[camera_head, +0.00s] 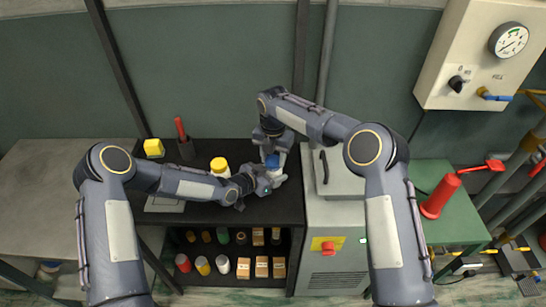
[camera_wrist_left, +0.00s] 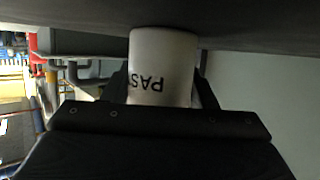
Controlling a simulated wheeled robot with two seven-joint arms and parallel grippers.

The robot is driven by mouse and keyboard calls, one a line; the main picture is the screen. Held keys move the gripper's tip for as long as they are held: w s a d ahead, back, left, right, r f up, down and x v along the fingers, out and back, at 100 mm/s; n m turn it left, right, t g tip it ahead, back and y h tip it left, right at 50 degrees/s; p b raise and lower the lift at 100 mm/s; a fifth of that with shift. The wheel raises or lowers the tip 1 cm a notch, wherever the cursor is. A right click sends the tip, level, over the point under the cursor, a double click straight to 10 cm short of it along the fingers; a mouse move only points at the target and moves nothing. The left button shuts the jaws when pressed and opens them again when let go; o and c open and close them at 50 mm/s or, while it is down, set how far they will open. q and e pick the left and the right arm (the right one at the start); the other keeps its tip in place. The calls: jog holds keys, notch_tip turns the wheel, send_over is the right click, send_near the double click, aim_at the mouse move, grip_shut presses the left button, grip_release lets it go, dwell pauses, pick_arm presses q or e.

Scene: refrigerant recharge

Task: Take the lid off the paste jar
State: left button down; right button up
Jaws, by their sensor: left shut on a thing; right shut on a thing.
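The paste jar (camera_wrist_left: 163,55) is white with dark lettering that reads "PAS", upside down in the left wrist view. In the head view the jar (camera_head: 277,176) is small and partly covered by my grippers, above the right part of the black bench. My left gripper (camera_head: 270,182) comes in from the left and is shut around the jar's body. The blue lid (camera_head: 272,160) shows directly above the jar. My right gripper (camera_head: 272,149) reaches down from above and is shut on the lid. I cannot tell whether there is a gap between lid and jar.
A white bottle with a yellow cap (camera_head: 220,166) stands close behind my left forearm. A grey cabinet (camera_head: 335,220) adjoins the bench on the right. Shelves below hold cans and boxes.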

jog(key=n, duration=1)
jog(key=o, duration=1)
jog(key=shift+o, duration=0.4)
jog(key=shift+s, duration=0.1)
